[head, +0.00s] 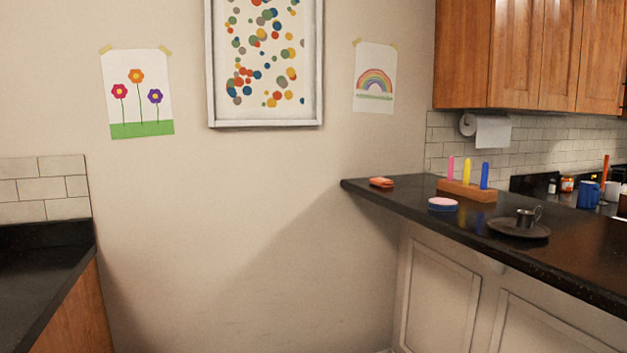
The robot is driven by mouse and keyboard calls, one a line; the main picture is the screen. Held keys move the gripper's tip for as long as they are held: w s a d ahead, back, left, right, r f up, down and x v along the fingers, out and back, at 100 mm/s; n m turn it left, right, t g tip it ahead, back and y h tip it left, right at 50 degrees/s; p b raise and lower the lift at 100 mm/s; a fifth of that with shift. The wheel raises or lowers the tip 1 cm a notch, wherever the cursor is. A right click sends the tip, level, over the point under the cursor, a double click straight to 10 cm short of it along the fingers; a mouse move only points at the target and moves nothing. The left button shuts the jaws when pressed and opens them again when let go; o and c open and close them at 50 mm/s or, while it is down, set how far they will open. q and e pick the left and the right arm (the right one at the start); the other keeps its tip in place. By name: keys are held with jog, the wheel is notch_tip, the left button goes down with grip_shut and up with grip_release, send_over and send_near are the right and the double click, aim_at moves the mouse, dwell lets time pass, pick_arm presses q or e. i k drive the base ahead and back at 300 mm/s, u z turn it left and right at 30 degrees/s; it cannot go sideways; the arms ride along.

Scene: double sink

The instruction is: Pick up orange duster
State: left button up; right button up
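A small orange block-shaped object (381,182), which looks like the orange duster, lies near the far left end of the dark counter on the right. It is small in the head view, so its details are hard to make out. Nothing touches it. Neither of my grippers shows in the head view.
Another dark counter (40,270) stands at left. Bare wall lies between.

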aim_at(382, 182)
jog(key=u, duration=0.45)
jog(key=i, duration=1)
jog(key=z, duration=0.5)
jog(key=i, duration=0.95)
jog(key=z, duration=0.8)
